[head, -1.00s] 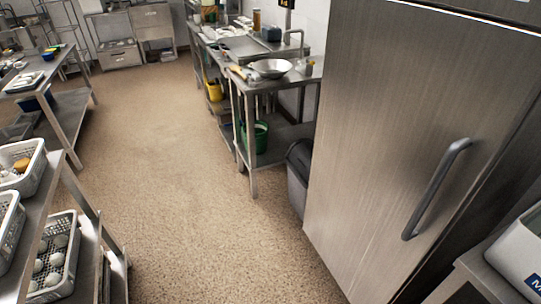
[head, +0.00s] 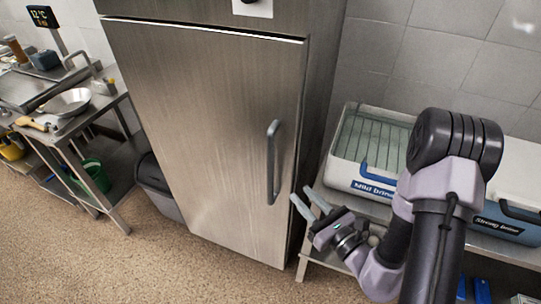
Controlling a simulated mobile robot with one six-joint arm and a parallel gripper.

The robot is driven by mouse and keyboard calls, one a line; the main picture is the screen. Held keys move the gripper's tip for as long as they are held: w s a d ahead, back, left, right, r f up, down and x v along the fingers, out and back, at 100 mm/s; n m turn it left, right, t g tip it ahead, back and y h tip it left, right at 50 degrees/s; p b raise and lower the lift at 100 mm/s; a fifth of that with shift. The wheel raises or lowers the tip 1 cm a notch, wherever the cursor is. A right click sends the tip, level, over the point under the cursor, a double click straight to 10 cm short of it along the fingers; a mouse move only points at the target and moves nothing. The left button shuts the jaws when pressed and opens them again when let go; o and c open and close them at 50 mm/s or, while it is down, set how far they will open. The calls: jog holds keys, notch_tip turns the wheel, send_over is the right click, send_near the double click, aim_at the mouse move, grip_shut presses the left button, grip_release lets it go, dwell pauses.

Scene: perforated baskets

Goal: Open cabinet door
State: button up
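The cabinet is a tall steel unit with a brushed-metal door (head: 200,120), which looks shut. A grey vertical bar handle (head: 272,163) stands on the right side of the door. My gripper (head: 303,203) is to the right of the handle and a little lower in the head view. Its two fingers are spread apart with nothing between them, so it is open and empty. It appears apart from the handle. How far it is from the door in depth is hard to tell.
White bins labelled brine (head: 345,172) stand on a steel table right of the cabinet, close behind my arm. A grey waste bin (head: 158,188) and a steel table with a pan (head: 66,103) are to the left. The floor (head: 150,255) before the door is clear.

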aim_at(272, 166)
jog(key=b+x, duration=0.7)
jog(key=x, duration=0.8)
jog(key=shift+a, duration=0.3)
grip_shut()
jog(key=shift+f, duration=0.1)
dwell(0.4)
